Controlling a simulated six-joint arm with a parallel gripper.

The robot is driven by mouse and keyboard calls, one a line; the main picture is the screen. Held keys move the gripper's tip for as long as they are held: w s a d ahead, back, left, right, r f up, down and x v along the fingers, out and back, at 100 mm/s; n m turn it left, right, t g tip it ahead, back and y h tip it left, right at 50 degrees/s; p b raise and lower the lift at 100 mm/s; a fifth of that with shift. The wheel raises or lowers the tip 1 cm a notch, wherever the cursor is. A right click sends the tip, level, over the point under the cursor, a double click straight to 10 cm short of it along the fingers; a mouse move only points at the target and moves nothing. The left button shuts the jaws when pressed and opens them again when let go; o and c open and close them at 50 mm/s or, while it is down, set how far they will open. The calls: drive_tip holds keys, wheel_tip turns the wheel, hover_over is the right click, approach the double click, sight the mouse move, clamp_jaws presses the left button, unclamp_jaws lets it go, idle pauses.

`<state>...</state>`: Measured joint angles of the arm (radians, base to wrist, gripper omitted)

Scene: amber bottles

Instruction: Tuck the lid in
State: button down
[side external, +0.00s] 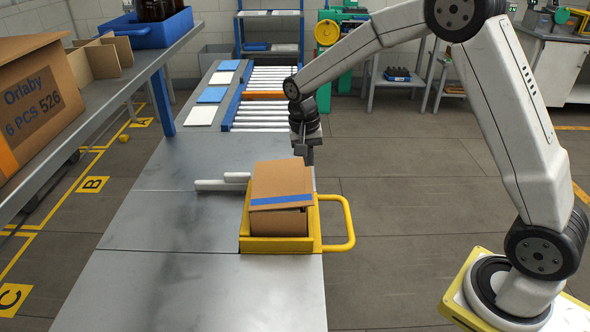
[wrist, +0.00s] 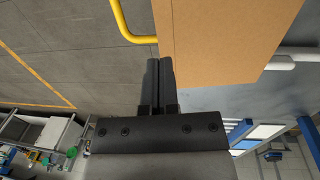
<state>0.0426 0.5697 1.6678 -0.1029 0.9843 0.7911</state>
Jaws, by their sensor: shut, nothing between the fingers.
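A brown cardboard box (side external: 282,180) with a blue stripe sits in a yellow tray (side external: 277,246) with a looped handle on its right. My gripper (side external: 308,160) is shut and empty, pointing down at the box's far right edge. In the wrist view my shut fingers (wrist: 160,64) lie along the edge of the brown lid panel (wrist: 225,40). Whether they touch the box is unclear.
White bars (side external: 222,183) lie left of the box on the metal table (side external: 160,235). A roller conveyor (side external: 268,98) lies behind, with blue and white panels beside it. A shelf at left holds a large carton (side external: 35,105). The table's front is clear.

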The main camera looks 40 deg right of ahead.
sight(311, 178)
drive_tip(key=shift+s+d+f, duration=0.15)
drive_tip(key=shift+f, duration=1.75)
drive_tip(key=shift+s+d+f, duration=0.1)
drive_tip(key=shift+s+f, duration=0.05)
drive_tip(key=shift+f, duration=0.4)
drive_tip(key=shift+s+d+f, duration=0.1)
drive_tip(key=shift+f, duration=0.45)
drive_tip(key=shift+r, duration=0.15)
drive_tip(key=shift+r, duration=0.7)
drive_tip(key=shift+r, duration=0.1)
wheel_tip(311, 178, up, 14)
